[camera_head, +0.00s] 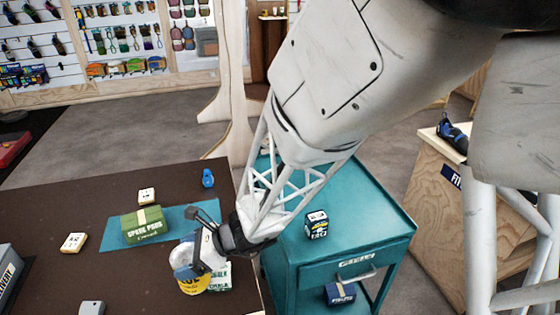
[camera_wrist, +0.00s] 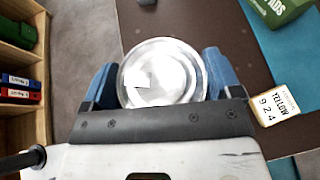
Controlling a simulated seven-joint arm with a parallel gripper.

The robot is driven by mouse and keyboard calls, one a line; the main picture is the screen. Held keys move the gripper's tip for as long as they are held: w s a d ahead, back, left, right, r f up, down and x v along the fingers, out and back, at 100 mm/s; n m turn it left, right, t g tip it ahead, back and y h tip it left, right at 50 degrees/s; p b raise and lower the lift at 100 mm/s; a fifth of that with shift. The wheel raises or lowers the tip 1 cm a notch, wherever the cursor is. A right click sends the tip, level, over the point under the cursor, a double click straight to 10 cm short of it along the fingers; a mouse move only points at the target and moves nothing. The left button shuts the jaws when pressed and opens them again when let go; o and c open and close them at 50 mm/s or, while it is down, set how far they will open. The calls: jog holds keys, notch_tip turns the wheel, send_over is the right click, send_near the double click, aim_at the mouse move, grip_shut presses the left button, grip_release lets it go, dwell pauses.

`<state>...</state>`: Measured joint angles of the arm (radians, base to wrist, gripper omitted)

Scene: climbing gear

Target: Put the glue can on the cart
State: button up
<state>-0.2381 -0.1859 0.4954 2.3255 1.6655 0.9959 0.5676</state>
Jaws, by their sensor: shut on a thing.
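The glue can (camera_head: 193,284) is yellow with dark lettering, at the front right of the dark table. My gripper (camera_head: 203,258) is shut on it from above. In the wrist view the can's round silver lid (camera_wrist: 165,72) sits between the two blue fingers of my gripper (camera_wrist: 158,78). The head view does not clearly show whether the can touches the table. The teal cart (camera_head: 372,222) stands to the right of the table, with a drawer handle on its front. My arm hides part of the cart's left and back.
A white and green pack (camera_head: 220,275) is close beside the can. A green box (camera_head: 146,225) sits on a teal mat (camera_head: 118,238). A blue item (camera_head: 207,178) is farther back.

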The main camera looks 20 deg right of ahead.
jog(key=w+d+r+m+t+h, duration=0.1)
jog(key=w+d+r+m+t, duration=0.15)
jog(key=w+d, duration=0.65)
jog(key=w+d+r+m+t+h, duration=0.1)
jog(key=w+d+r+m+t, duration=0.15)
jog(key=w+d, duration=0.6)
jog(key=w+d+r+m+t+h, duration=0.1)
jog(key=d+m+t, duration=0.1)
jog(key=d, duration=1.1)
jog(key=w+d+r+m+t+h, duration=0.1)
jog(key=w+d+r+m+h, duration=0.1)
jog(key=d, duration=1.2)
jog(key=shift+r+m+t, duration=0.15)
jog(key=shift+m+t, duration=0.15)
jog(key=shift+t, duration=0.1)
jog(key=shift+w, duration=0.1)
notch_tip(320, 180, down, 6)
jog(key=shift+f, duration=0.25)
jog(key=shift+f, duration=1.8)
jog(key=shift+f, duration=0.15)
